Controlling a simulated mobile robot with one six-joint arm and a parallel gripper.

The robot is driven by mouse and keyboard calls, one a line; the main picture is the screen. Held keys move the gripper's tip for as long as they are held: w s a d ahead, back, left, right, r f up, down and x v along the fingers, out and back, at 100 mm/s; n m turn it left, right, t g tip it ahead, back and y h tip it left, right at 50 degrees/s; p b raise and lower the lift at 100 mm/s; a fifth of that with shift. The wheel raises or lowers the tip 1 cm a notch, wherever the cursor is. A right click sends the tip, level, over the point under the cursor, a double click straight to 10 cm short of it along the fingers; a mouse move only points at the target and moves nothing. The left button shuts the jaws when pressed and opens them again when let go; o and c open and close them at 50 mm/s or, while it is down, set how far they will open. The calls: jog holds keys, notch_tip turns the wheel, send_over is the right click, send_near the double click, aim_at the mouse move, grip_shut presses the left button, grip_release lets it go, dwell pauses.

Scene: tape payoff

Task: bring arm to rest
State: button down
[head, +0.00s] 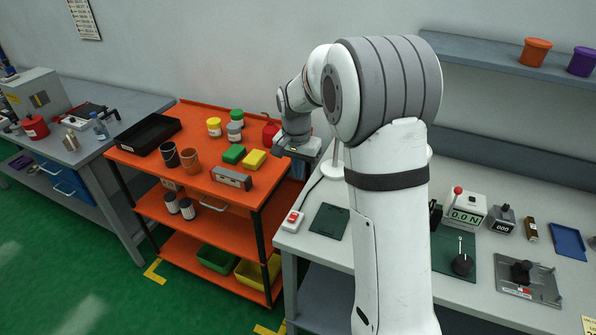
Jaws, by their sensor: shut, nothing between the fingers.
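My arm rises in the middle of the head view and bends over toward the back left. My gripper (297,150) is at its far end, above the right end of the orange cart (216,205), near the gap between the cart and the right-hand bench. It is shut and holds nothing. Its fingertips are small and partly hard to make out. A red container (270,135) stands just left of it, partly hidden by the arm.
The cart holds a black tray (149,134), yellow and green blocks, tins, cups and a grey box (231,178). The right bench (400,256) carries a red-button switch (292,221), a dark green plate (329,221) and a counter box (464,209). A shelf (490,55) runs above it.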

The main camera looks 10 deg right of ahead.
jog(key=s+d+r+n+t, duration=0.1)
jog(key=s+r, duration=0.3)
jog(key=s, duration=0.2)
jog(key=s+d+r+n, duration=0.1)
jog(key=s+r+n, duration=0.1)
jog(key=s+r, duration=0.35)
jog(key=s+d+f+n+t, duration=0.1)
jog(key=s+n, duration=0.2)
jog(key=s, duration=1.5)
jog(key=shift+d+n+t+b, duration=0.15)
jog(key=shift+n+t+b, duration=0.2)
jog(key=shift+n+t, duration=0.05)
